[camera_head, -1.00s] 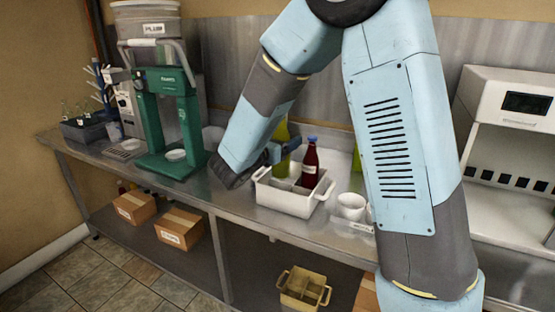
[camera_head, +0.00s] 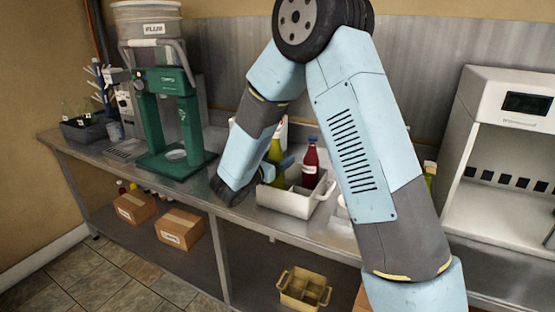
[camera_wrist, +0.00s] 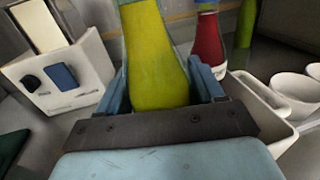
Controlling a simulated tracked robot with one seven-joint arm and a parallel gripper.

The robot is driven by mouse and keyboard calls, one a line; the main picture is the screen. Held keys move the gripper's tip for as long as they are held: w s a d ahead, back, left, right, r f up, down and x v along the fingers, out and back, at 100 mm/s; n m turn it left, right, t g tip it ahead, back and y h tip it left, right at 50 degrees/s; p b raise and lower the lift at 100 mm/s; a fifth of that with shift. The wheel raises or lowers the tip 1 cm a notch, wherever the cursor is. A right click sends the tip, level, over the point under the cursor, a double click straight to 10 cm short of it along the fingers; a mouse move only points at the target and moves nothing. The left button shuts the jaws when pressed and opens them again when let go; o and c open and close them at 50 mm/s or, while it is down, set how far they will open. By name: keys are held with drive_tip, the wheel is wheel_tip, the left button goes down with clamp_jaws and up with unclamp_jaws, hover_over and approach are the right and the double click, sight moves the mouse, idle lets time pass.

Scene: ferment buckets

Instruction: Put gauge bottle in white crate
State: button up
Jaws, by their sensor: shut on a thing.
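My gripper (camera_head: 280,164) is shut on a yellow-green bottle, its blue fingers on either side of it. The bottle (camera_head: 275,150) looks upright in the head view and fills the middle of the wrist view (camera_wrist: 155,55). No gauge can be made out on it. The white crate (camera_head: 290,203) stands on the counter with dividers inside. The bottle's lower end appears at or inside the crate's left part; whether it touches the floor cannot be told.
White cups (camera_wrist: 295,88) stand right of the crate. Another yellow-green bottle (camera_head: 429,172) is partly hidden behind my arm. A green press (camera_head: 160,125) stands to the left and a white machine (camera_head: 505,130) to the right. Boxes lie on the lower shelf.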

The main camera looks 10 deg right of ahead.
drive_tip(key=shift+f, duration=0.55)
drive_tip(key=o, duration=1.6)
drive_tip(key=shift+r, duration=0.1)
